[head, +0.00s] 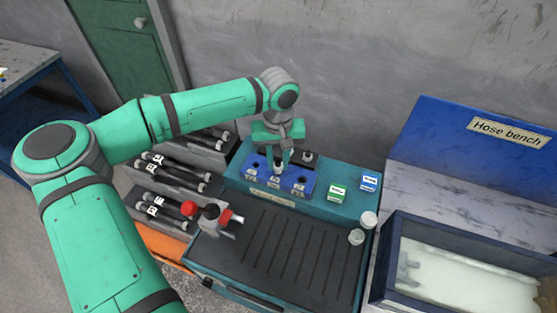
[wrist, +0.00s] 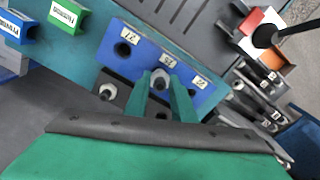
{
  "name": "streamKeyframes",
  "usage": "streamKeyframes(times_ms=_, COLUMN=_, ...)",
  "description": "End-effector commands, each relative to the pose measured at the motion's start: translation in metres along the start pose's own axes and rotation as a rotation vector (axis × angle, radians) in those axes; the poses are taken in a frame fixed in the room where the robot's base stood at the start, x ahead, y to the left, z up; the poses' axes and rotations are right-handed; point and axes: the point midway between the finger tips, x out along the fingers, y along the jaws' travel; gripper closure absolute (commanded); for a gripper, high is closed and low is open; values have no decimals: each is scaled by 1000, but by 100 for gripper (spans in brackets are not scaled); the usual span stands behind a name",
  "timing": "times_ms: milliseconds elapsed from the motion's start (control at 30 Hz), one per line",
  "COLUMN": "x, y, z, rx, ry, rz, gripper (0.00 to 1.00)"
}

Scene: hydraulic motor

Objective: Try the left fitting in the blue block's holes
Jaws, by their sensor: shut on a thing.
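The blue block (head: 265,175) sits on a teal case at the centre of the head view. It has three labelled holes in a row; the wrist view shows the same block (wrist: 141,60). The two outer holes look empty. My gripper (wrist: 163,92) is shut on a grey fitting (wrist: 160,77), which stands upright at the middle hole. Whether its tip is inside the hole or just above it, I cannot tell. My gripper also shows in the head view (head: 279,158). Another pale fitting (wrist: 107,92) sits in a dark holder behind the block.
Green (head: 337,193) and blue (head: 369,181) labelled boxes stand right of the block. Two small round containers (head: 357,236) are near the ribbed mat (head: 290,255). Hoses on racks (head: 172,178) lie left, beside a red-ended part (head: 212,214). An open bin (head: 455,270) is at right.

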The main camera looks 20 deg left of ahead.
Motion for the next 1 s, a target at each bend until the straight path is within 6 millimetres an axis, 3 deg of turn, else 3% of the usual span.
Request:
streamKeyframes(times_ms=600, x=0, y=11, z=2, rx=18, ry=0, rz=0, gripper=100)
streamKeyframes(times_ms=1000, x=0, y=3, z=4, rx=1, ry=0, rz=0, gripper=100)
